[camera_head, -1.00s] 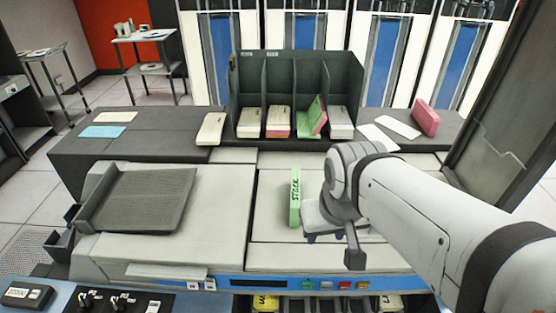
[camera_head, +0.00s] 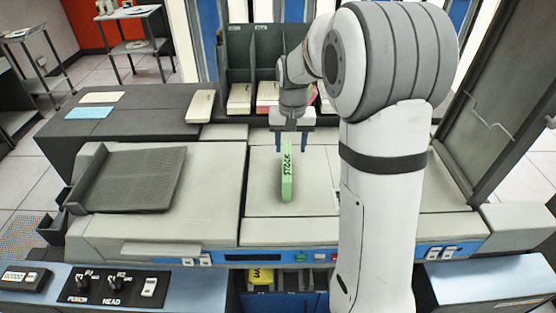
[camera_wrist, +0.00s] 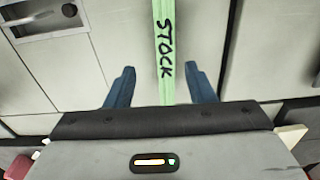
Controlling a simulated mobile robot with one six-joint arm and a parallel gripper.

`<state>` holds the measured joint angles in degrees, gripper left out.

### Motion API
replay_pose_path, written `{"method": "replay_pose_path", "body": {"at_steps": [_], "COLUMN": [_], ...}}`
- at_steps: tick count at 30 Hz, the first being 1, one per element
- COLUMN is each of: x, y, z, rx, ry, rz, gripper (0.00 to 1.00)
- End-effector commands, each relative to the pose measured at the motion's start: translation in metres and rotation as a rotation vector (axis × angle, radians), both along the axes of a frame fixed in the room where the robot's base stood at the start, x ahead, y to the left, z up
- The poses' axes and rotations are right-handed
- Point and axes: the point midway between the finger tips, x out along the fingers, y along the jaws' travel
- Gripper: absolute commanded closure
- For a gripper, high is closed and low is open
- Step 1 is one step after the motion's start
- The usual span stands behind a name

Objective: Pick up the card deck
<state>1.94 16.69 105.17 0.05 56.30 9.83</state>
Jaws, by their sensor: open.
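The card deck, green with "STOCK" written on it (camera_head: 287,178), stands on its long edge on the pale top of the machine (camera_head: 325,190). It also shows in the wrist view (camera_wrist: 165,45), running up the middle of the picture. My gripper (camera_head: 291,150) is above the deck's far end, pointing down. In the wrist view its two blue fingers (camera_wrist: 157,85) are open, one on each side of the deck, with a gap on both sides. I cannot tell how far above the deck the fingertips are.
A dark rack (camera_head: 236,70) with card decks in its slots stands behind, partly hidden by my arm. A cream deck (camera_head: 200,106) lies left of it. A grey perforated tray (camera_head: 135,180) is left on the machine. The surface around the green deck is clear.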

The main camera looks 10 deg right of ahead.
Motion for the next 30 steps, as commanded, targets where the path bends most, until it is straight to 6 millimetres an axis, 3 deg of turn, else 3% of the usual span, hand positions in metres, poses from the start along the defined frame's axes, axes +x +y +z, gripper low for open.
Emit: {"method": "replay_pose_path", "body": {"at_steps": [3,7,17,24,30], "x": [0.019,0.028,0.029,0.029,0.029], "y": [0.0,0.0,0.0,0.002,0.002], "z": [-0.016,-0.025,-0.058,-0.093,-0.105], "rx": [0.0,0.0,0.001,0.001,0.001], "ry": [0.022,0.031,0.036,0.036,0.033], "rz": [-0.016,-0.026,-0.029,-0.029,-0.03], "gripper": [0.51,0.51,0.51,0.51,0.51]}}
